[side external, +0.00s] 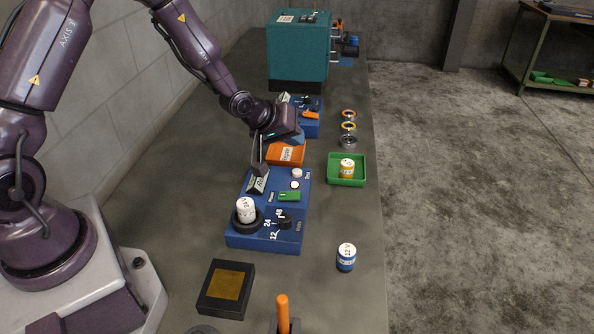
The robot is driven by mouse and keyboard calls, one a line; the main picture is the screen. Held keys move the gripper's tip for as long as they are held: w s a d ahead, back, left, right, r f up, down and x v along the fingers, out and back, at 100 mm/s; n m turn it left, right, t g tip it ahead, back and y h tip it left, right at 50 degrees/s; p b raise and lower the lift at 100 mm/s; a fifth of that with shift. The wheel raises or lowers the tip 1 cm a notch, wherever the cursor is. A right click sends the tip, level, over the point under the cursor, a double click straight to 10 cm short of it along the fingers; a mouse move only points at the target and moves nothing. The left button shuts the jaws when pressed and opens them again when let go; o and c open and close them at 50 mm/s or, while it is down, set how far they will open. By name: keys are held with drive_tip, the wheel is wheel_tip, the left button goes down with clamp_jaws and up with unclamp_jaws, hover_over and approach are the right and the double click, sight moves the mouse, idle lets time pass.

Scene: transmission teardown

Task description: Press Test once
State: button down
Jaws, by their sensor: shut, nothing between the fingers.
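The blue tester box (265,240) sits on the bench in the side external view. A white round button (297,173) is at its far right, beside small lettering that seems to read "Test". A second white round piece (294,184) is just nearer. My gripper (259,172) is shut and empty, pointing down over the far left of the box, left of the button. Its tips are near a tilted display (258,185); I cannot tell whether they touch. A white 24 V cylinder (246,208) stands in a black round socket. A black knob (285,221) has 12, 24 and 48 marks around it.
An orange tray (287,157) and another blue box (308,127) lie beyond. A green tray (346,182) holds a yellow-and-white cylinder (347,168). A blue-and-white 12 V cylinder (346,257) stands at right. A black box (226,289) and an orange handle (283,312) are nearer.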

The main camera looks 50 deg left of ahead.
sight(295, 170)
drive_tip(key=shift+f, duration=2.7)
drive_tip(key=shift+f, duration=0.4)
drive_tip(key=shift+f, duration=0.45)
idle(0.5)
drive_tip(key=shift+r, duration=0.85)
drive_tip(key=shift+r, duration=0.1)
drive_tip(key=shift+r, duration=2.4)
